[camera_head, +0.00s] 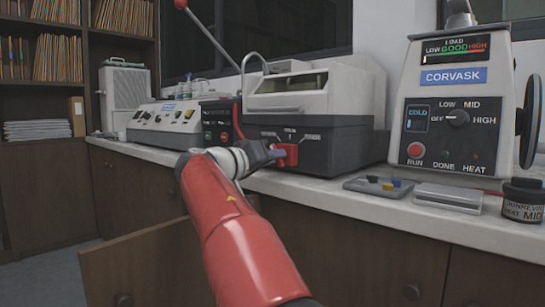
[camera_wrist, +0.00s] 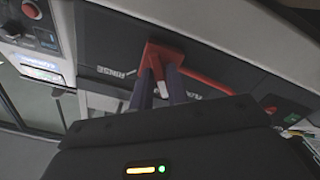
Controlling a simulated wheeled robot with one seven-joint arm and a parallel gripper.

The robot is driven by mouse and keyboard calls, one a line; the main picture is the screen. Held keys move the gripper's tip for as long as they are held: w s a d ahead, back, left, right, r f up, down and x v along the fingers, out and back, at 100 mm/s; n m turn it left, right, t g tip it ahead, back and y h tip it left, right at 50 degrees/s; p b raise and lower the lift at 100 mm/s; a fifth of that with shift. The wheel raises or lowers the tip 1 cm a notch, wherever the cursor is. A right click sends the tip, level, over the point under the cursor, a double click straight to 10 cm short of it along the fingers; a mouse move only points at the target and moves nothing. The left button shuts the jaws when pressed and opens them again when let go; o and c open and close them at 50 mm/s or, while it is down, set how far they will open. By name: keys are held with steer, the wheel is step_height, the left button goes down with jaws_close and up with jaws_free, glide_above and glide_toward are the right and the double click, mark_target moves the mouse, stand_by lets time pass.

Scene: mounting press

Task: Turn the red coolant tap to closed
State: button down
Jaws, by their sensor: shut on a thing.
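The red coolant tap (camera_head: 291,154) is on the dark front panel of the grey-white machine on the bench. My gripper (camera_head: 277,154) reaches it from the left front and hides part of it. In the wrist view the tap's red handle (camera_wrist: 151,58) shows at the top, with another red stretch running off to the right. The two dark fingers of my gripper (camera_wrist: 158,86) are closed on the handle's lower part, one on each side.
The CORVASK press (camera_head: 455,90) stands at the right, with a grey tray (camera_head: 365,187) and a dark jar (camera_head: 523,200) before it. A control box (camera_head: 165,123) stands left of the machine. A cabinet door (camera_head: 140,265) hangs open below the bench, near my arm.

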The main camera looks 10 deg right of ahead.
steer(key=shift+n, duration=1.2)
steer(key=c, duration=1.4)
jaws_free()
steer(key=shift+o, duration=0.2)
steer(key=v, duration=0.8)
